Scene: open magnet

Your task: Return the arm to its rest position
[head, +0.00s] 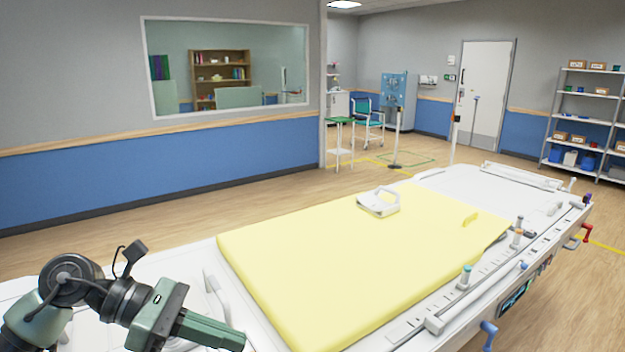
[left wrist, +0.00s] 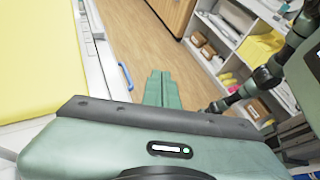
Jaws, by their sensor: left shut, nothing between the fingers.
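My left gripper (head: 242,340) is at the lower left of the head view. Its green fingers are together, with nothing between them, and they point right past the near end of the bed. In the left wrist view its two closed fingers (left wrist: 165,88) show side by side above the floor. My left arm comes in from the lower left corner, bent at a dark joint. Part of another arm of mine (left wrist: 268,75) shows at the right of the left wrist view; its gripper cannot be made out.
A white bed (head: 440,345) with a yellow pad (head: 340,270) fills the foreground. A white handled piece (head: 378,203) lies on the pad. Blue and red levers stick out at its right side. In the left wrist view, shelves (left wrist: 225,60) stand beyond open floor.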

